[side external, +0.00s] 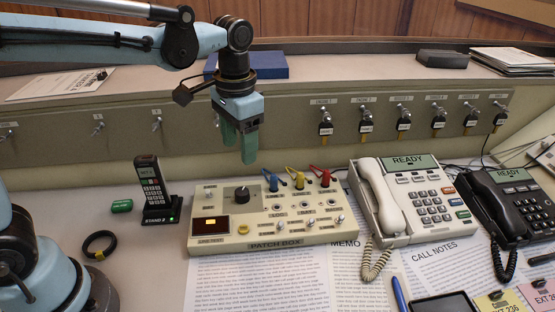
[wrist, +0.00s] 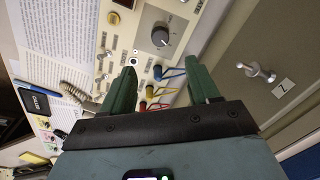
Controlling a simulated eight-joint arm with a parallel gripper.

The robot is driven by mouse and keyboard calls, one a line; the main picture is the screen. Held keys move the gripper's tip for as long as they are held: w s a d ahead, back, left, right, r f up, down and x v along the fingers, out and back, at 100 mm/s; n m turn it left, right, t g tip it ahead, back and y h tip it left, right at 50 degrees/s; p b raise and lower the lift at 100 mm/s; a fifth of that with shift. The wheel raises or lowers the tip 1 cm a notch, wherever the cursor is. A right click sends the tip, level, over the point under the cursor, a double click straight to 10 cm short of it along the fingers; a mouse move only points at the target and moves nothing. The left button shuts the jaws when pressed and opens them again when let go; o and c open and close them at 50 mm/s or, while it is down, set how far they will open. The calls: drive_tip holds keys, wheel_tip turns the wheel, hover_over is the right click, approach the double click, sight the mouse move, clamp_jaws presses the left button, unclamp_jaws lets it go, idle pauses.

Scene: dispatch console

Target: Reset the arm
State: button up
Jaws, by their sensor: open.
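My gripper (side external: 240,152) hangs from my light blue arm above the back edge of the patch box, fingers pointing down. Its green fingers are apart with nothing between them. In the wrist view my gripper (wrist: 168,82) also shows both fingers spread and empty. The cream patch box (side external: 225,236) lies on the desk below, with a black knob, a small lit display and blue, yellow and red plugs along its back right. The fingers appear clear of the box. In the wrist view the patch box (wrist: 135,35) shows beyond the fingers.
A white phone (side external: 385,205) and a black phone (side external: 510,205) stand right. Keys (side external: 366,122) hang on the panel behind. A blue box (side external: 270,66) lies on the ledge behind my gripper.

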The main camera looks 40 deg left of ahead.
drive_tip(key=s+a+f+n+t, duration=0.2)
drive_tip(key=s+a+t, duration=0.3)
drive_tip(key=s+t, duration=0.2)
drive_tip(key=shift+s+a+n+h, duration=0.3)
drive_tip(key=shift+s+a+n, duration=0.1)
drive_tip(key=shift+s, duration=0.25)
